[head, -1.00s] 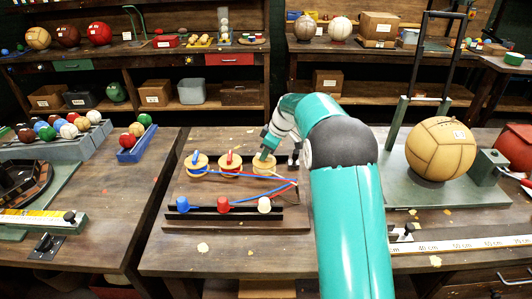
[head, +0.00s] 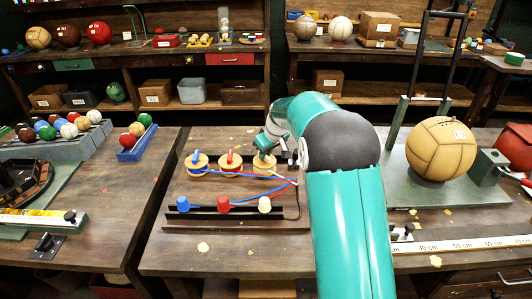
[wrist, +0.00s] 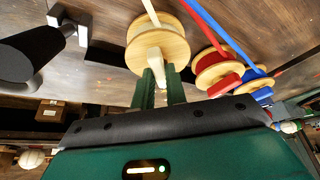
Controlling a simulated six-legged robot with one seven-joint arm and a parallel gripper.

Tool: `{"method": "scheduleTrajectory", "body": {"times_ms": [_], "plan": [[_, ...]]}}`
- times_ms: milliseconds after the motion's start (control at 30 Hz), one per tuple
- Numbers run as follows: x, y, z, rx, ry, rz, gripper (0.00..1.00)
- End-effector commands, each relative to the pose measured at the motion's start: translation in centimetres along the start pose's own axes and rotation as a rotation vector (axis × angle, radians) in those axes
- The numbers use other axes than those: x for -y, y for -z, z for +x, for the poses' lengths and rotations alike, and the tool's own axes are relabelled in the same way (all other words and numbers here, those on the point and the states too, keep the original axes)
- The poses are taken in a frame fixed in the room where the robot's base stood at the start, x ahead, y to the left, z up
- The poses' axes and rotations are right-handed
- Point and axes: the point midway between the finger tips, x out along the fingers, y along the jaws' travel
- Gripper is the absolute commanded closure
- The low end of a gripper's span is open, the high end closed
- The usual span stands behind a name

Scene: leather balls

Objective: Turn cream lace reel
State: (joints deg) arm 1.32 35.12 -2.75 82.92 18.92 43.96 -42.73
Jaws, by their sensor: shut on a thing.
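The cream lace reel (head: 264,171) is the right one of three wooden reels on a dark board. In the wrist view its round wooden body (wrist: 158,47) shows with a cream lace running up from it. My gripper (wrist: 160,88) has its two green fingers shut on the reel's cream handle (wrist: 154,58). In the head view my gripper (head: 265,153) is over the reel and hides part of it. The red-handled reel (head: 230,165) and the blue-handled reel (head: 196,164) stand to its left.
Blue (head: 183,204), red (head: 223,205) and white (head: 264,205) pegs stand on a rail in front of the reels. Blue and red laces cross the board. A tan ball (head: 441,149) on a green stand is to the right of my arm.

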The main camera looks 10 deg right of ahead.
Motion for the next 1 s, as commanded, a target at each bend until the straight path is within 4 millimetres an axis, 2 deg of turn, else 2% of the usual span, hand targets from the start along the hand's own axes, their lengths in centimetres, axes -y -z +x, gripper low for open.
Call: {"method": "scheduleTrajectory", "body": {"times_ms": [500,1000], "plan": [[0.37,0.15,0.0,-0.001,-0.159,0.381,1.0],[0.32,0.12,0.0,0.0,-0.206,0.494,1.0]]}}
